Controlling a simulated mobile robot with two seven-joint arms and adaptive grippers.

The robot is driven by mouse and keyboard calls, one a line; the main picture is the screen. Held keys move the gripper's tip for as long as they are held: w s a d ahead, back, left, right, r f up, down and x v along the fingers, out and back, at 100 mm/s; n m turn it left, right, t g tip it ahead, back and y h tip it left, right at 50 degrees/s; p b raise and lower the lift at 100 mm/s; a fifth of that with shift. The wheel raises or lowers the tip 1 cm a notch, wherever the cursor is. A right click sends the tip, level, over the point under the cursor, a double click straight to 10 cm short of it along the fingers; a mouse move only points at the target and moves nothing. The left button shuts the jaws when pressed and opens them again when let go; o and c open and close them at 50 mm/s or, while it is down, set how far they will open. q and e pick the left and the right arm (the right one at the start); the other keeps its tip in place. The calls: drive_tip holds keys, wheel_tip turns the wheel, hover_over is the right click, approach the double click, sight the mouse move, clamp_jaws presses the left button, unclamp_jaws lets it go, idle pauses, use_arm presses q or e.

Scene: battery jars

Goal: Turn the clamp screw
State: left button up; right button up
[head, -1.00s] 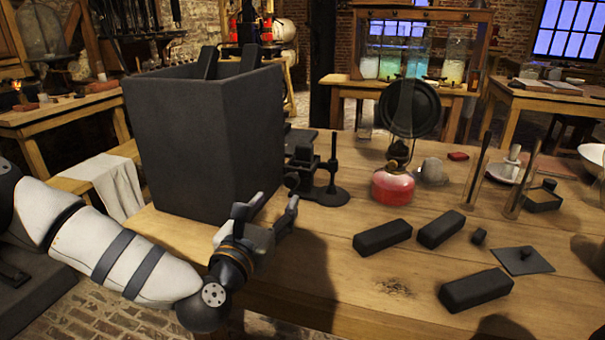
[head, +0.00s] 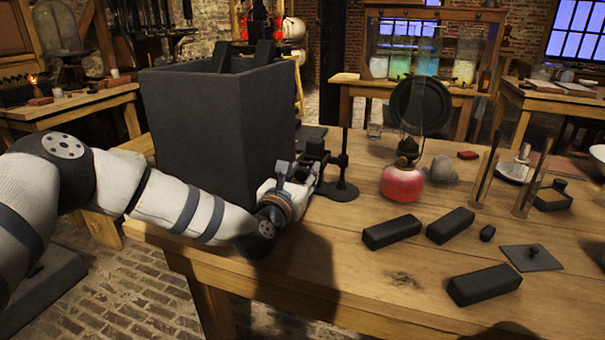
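A small dark metal fixture (head: 316,147), which looks like the clamp, stands on the table just right of the big dark box. Its screw cannot be told apart at this size. My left gripper (head: 302,174) is low over the table at the front of this fixture, its fingertips at or very near it. The fingers overlap the dark parts, so I cannot tell whether they touch or grip anything. A dark stand with an upright rod (head: 342,172) and round base is close to its right. My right gripper is not in view.
The tall dark box (head: 215,125) stands behind and left of my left gripper. A lamp with a red base (head: 402,183) stands to the right. Several dark blocks (head: 391,231) and a square plate (head: 531,258) lie at front right. The table's front middle is bare.

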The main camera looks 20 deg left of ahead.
use_arm(q)
clamp_jaws()
drive_tip(key=m, duration=0.5)
drive_tip(key=shift+d+m, duration=0.1)
drive_tip(key=shift+m, duration=0.2)
drive_tip(key=m, duration=0.4)
drive_tip(key=shift+p, duration=0.3)
drive_tip(key=m, duration=0.4)
drive_tip(key=shift+d, duration=0.1)
drive_tip(key=m+p, duration=0.1)
drive_tip(key=m, duration=0.4)
drive_tip(key=shift+f+m, duration=0.1)
drive_tip(key=shift+m, duration=0.2)
drive_tip(key=m+p, duration=0.1)
drive_tip(key=m, duration=0.4)
drive_tip(key=shift+f, duration=0.15)
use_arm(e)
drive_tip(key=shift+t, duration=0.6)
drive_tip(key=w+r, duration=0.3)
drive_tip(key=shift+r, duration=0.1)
use_arm(q)
drive_tip(key=shift+m, duration=0.3)
